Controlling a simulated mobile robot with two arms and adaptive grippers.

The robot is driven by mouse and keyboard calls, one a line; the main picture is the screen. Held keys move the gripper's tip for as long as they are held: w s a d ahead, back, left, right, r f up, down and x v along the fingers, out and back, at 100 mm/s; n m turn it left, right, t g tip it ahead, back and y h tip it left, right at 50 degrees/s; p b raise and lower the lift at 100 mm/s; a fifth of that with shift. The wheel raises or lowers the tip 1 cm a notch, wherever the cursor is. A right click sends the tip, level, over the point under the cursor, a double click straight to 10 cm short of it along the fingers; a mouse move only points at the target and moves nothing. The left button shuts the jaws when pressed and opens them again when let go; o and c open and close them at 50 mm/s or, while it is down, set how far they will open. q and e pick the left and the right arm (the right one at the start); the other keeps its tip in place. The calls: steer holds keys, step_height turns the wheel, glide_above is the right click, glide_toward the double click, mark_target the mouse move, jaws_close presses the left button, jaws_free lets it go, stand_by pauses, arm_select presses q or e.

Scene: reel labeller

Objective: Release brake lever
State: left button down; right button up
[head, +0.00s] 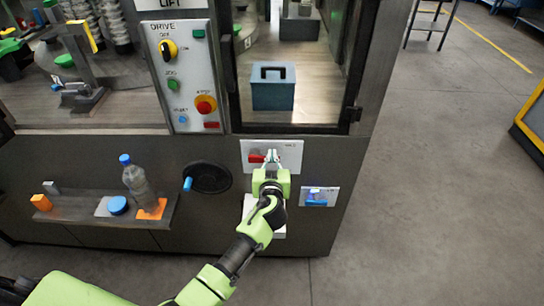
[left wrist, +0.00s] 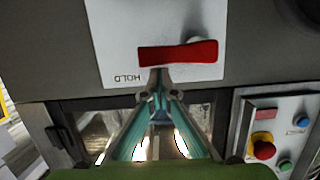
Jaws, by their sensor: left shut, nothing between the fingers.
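The brake lever (head: 256,158) is a red bar on a white plate (head: 292,146) on the machine's dark front panel. In the left wrist view, which shows the scene upside down, the red lever (left wrist: 178,53) lies across the plate beside the word HOLD. My left gripper (head: 271,155) is at the plate, just right of the visible red part in the head view. Its fingertips (left wrist: 160,76) are shut and empty, close to the lever's edge; I cannot tell whether they touch it. The gripper hides part of the plate. My right gripper is not in view.
A drive panel (head: 184,75) with knob and buttons is above left. A round black handwheel (head: 208,178) with a blue handle is left of my gripper. A small blue-marked plate (head: 319,197) is at right. A shelf (head: 80,208) holds a bottle (head: 137,180).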

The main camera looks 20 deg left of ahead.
arm_select(q)
steer(key=shift+d+f+m+b, duration=0.1)
steer(key=shift+f+m+b, duration=0.15)
steer(key=shift+b, duration=0.3)
step_height(320, 180, down, 7)
steer(key=m+y+b, duration=0.4)
steer(key=m+b, duration=0.5)
steer(key=b, duration=0.4)
steer(key=shift+r, duration=0.2)
steer(key=shift+m, duration=0.35)
